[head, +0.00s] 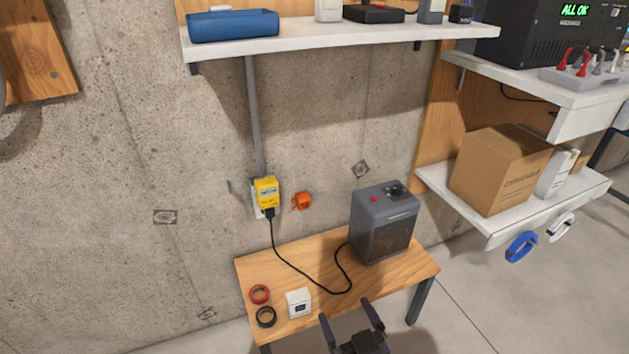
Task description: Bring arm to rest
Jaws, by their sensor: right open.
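My right gripper (353,325) shows at the bottom of the head view, just in front of the near edge of the small wooden table (300,257). Its two dark fingers are apart and nothing shows between them. My left gripper is not in the view. On the table stand a grey heater-like box (383,225), a small white device (299,303), a red tape ring (259,294) and a black tape ring (266,317). A yellow plug-in device (266,192) sits at the wall outlet, and a black cable (300,272) runs from it to the grey box.
A white shelf (330,36) with a blue case (233,25) hangs above. At the right, a lower shelf (490,226) holds a cardboard box (500,168), with blue (520,247) and white rings hanging below. An orange item (302,201) is on the wall. The floor at right looks clear.

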